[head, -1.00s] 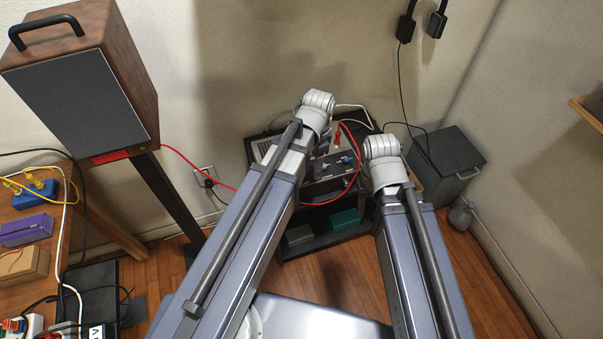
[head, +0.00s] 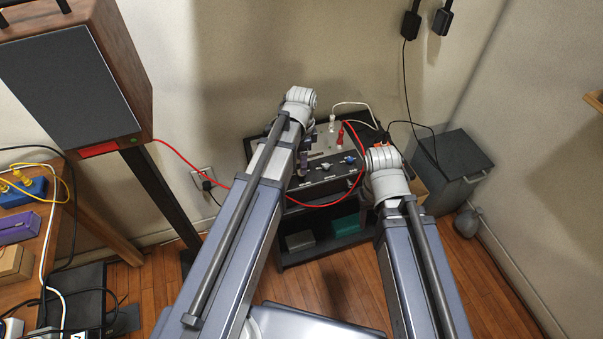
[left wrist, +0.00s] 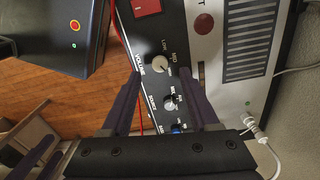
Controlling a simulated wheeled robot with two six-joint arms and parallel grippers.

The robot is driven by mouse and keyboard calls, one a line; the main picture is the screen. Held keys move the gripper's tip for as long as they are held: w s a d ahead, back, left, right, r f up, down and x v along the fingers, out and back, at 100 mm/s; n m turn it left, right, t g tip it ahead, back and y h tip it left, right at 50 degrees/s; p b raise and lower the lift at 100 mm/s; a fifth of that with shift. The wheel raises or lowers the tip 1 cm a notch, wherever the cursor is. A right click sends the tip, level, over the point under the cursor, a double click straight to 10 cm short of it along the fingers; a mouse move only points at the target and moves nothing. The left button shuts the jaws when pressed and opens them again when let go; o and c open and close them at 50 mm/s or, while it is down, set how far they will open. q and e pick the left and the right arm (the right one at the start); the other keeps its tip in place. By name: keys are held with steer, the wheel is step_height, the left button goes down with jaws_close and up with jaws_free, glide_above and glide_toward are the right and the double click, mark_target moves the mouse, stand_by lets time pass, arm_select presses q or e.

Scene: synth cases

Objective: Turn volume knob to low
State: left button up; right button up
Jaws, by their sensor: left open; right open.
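The amplifier (head: 318,180) stands on a dark shelf unit against the wall, with a row of knobs on its black panel. In the left wrist view its pale volume knob (left wrist: 160,64) sits beside the label VOLUME. My left gripper (head: 304,160) is over the left part of the panel and hides the volume knob in the head view. In the wrist view its dark purple fingers (left wrist: 160,74) are open, with the volume knob between the tips; no contact shows. My right gripper (left wrist: 42,145) appears at the lower left of the wrist view, open and empty; my right wrist hides it in the head view.
A red cable (head: 362,172) loops over the amplifier's front. White and red plugs (head: 340,132) stand on its top. A large speaker (head: 75,85) is at the left, a dark box (head: 455,170) at the right. Wooden floor lies in front.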

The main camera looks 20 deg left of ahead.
arm_select(q)
step_height(320, 180, down, 5)
steer(key=b, duration=0.3)
steer(key=shift+r+b, duration=0.2)
steer(key=shift+b, duration=0.1)
jaws_close()
